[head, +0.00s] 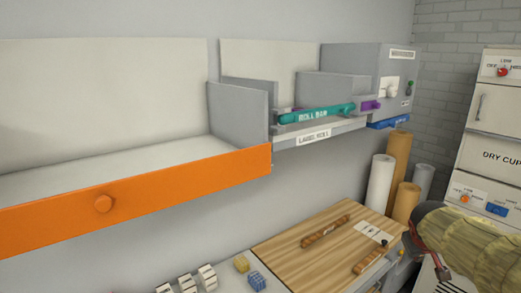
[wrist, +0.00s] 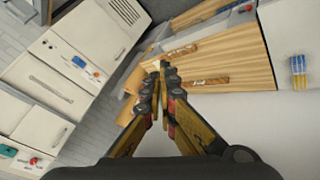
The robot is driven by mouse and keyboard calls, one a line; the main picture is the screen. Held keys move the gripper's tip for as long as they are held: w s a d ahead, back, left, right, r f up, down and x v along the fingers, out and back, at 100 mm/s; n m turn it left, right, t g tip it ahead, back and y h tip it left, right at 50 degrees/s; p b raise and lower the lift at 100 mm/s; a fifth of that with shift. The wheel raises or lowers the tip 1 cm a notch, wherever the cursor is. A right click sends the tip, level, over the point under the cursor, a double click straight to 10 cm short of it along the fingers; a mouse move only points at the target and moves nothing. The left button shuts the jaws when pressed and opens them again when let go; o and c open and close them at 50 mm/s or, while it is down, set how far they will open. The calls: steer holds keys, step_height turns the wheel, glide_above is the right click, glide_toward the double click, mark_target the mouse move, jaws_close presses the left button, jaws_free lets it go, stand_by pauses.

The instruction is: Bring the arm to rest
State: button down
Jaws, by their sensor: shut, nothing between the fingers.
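My arm, in a pale yellow ribbed cover, enters the head view at the lower right, beside the wooden board (head: 300,245). My gripper (wrist: 162,68) shows in the wrist view with its two fingers closed together at the tips and nothing held. In that view the fingertips overlap the board (wrist: 235,50) in the picture; I cannot tell the gap between them. Two brown patterned bars lie on the board, one towards the middle (head: 326,231) and one near its right edge (head: 370,257).
A shelf with an orange front (head: 150,200) juts out at left. Beyond it is a label-roll unit with a teal bar (head: 315,115). Paper rolls (head: 397,160) and a white drying cabinet (head: 495,140) stand at right. Small yellow (head: 241,263) and blue (head: 257,281) blocks lie left of the board.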

steer(key=s+a+f+y+b, duration=0.2)
steer(key=s+a+f+b, duration=0.4)
steer(key=s+a+f, duration=0.3)
steer(key=s+a+f+y+b, duration=0.3)
steer(key=s+a+f+b, duration=0.4)
steer(key=s+a, duration=0.8)
steer(key=shift+s+a+f+g+b, duration=0.15)
steer(key=shift+s+f+g+b, duration=0.2)
steer(key=shift+s+f, duration=0.6)
